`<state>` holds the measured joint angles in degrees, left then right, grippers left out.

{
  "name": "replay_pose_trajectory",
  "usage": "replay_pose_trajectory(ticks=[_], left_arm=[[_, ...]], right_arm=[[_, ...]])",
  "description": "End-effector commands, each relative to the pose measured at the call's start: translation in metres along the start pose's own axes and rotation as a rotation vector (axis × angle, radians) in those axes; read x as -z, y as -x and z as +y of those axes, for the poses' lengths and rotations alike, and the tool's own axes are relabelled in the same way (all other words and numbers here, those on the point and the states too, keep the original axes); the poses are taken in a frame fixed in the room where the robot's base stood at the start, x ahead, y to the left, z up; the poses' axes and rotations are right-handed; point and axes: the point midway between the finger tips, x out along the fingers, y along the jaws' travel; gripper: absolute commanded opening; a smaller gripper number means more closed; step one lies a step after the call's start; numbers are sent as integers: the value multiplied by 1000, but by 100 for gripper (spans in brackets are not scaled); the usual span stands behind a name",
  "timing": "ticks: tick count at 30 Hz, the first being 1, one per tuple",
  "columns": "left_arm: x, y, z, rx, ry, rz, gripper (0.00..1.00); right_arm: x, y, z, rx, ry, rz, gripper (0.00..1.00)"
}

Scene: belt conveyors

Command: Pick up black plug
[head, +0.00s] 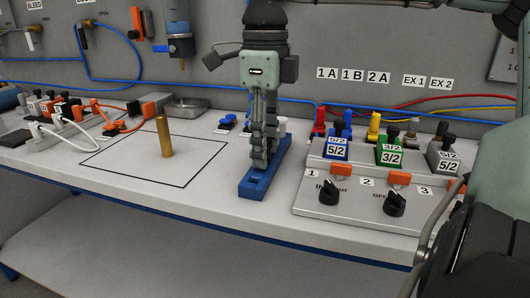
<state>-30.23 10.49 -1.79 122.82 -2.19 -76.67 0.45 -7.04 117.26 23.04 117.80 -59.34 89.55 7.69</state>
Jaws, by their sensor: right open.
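Several black plug-like pieces stand on the valve block at the right, one behind the green valve (392,131) and one behind the grey valve (449,139). I cannot tell which one is the black plug. My right gripper (266,150) points straight down in the middle of the view, left of the valve block, and is open. Its fingertips are over or just behind a blue rail (264,183) on the table. The fingers overlap in this view, and I cannot see anything held between them. My left gripper is not in view.
A brass cylinder (165,138) stands upright inside a black outlined square. The valve block (350,205) carries black knobs and orange parts. A metal tray (187,107) lies behind. Cables and connectors (60,120) crowd the left. Part of my arm covers the right edge.

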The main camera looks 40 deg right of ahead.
Motion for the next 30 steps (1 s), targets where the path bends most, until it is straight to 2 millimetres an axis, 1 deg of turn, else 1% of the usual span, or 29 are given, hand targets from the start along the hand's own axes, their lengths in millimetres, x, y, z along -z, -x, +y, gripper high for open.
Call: replay_pose_trajectory(ticks=[2, 7, 8, 15, 18, 26, 30], left_arm=[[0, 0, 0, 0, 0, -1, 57], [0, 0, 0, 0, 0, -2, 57], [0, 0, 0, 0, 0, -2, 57], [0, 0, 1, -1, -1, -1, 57], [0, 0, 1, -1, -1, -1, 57], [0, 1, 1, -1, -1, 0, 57], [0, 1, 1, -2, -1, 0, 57]], right_arm=[[0, -3, 0, 0, 1, 0, 41], [0, -3, 0, 0, 0, 1, 41], [0, -3, 0, 0, 0, 1, 40], [0, -3, 0, 0, 0, 1, 10], [0, -3, 0, 0, 0, 0, 0], [0, -2, 0, 1, 0, 0, 0], [0, 5, 0, 1, -1, -1, 0]])
